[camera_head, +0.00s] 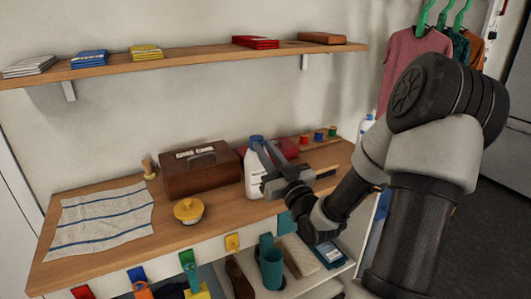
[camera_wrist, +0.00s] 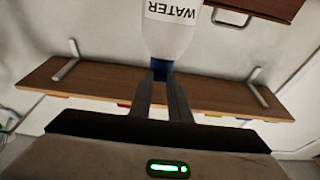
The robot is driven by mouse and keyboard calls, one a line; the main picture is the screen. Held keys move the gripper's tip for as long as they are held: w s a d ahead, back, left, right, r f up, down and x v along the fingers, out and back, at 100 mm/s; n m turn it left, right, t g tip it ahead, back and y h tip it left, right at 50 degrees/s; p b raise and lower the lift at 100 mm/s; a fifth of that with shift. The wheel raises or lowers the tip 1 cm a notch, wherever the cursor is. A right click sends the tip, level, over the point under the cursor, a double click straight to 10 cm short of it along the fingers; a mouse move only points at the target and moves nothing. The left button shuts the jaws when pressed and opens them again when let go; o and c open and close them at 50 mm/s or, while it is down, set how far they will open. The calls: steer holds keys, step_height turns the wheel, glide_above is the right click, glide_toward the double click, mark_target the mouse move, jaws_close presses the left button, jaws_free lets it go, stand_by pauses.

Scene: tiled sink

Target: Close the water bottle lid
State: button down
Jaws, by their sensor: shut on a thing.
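The water bottle (camera_head: 255,185) is white with a blue lid (camera_head: 256,141) and stands upright on the wooden counter, right of the brown box. In the wrist view the bottle (camera_wrist: 172,35) appears upside down, with the word WATER on its label. My gripper (camera_head: 265,152) reaches in from the right, with its fingers at the bottle's top. In the wrist view my gripper (camera_wrist: 160,80) is shut on the blue lid (camera_wrist: 160,66), one finger on each side. I cannot tell whether the lid is seated fully on the neck.
A red box (camera_head: 287,149) and small spools (camera_head: 319,135) sit behind and to the right. A wall shelf (camera_head: 200,63) runs above.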

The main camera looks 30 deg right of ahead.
steer(key=c, duration=1.6)
jaws_free()
steer(key=shift+c, duration=0.2)
steer(key=p+v, duration=0.9)
steer(key=v, duration=0.8)
steer(key=shift+s, duration=0.25)
steer(key=shift+w, duration=0.1)
